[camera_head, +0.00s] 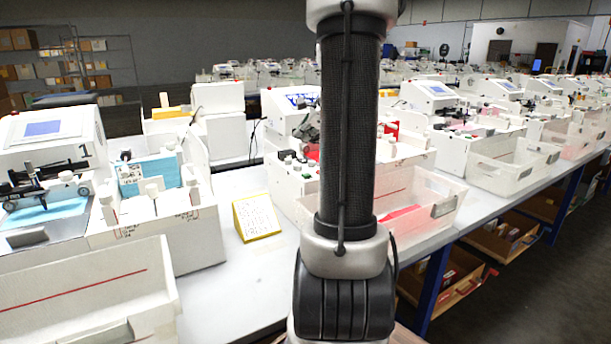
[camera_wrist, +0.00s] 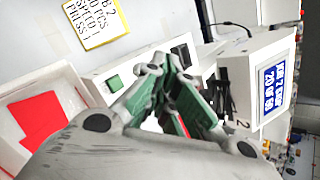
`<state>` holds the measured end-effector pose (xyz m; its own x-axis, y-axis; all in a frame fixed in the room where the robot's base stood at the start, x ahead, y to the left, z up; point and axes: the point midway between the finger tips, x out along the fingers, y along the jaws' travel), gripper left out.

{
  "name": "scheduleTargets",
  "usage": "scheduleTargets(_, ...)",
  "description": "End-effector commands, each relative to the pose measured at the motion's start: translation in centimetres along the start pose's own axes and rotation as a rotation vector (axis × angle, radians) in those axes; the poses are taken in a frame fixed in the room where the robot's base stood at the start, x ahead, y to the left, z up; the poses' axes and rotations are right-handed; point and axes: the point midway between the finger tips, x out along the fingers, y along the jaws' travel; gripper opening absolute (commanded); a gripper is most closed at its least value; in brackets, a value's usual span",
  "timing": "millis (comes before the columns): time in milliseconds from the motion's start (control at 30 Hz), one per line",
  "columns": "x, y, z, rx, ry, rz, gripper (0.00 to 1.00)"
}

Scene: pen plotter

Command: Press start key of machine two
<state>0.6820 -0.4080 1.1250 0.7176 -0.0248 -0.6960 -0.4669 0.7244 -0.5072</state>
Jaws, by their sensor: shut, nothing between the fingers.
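Machine two (camera_wrist: 240,85) is a white machine marked "2" with a lit blue screen (camera_wrist: 275,92) at the right of the wrist view. In the head view it stands behind my arm, its screen (camera_head: 302,100) partly covered. A green square key (camera_wrist: 114,83) sits on a white panel left of my fingers in the wrist view; no label on it is legible. A dark part (camera_wrist: 181,54) shows beyond the fingers. My gripper (camera_wrist: 165,65) is shut and empty, its tips over this panel. I cannot tell whether the tips touch anything.
A yellow-edged card (camera_wrist: 95,25) reading "JOB 2" stands beside the machine; it also shows in the head view (camera_head: 257,217). A white bin (camera_wrist: 65,80) with red inside lies left in the wrist view. Machine one (camera_head: 50,140) stands at the left; more machines line the bench.

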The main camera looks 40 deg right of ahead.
Motion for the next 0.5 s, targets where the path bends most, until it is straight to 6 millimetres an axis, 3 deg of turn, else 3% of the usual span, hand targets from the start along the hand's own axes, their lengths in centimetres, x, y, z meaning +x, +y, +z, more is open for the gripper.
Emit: scheduleTargets(500,4.1,3.1,-3.1,0.003,0.002,0.003,0.00)
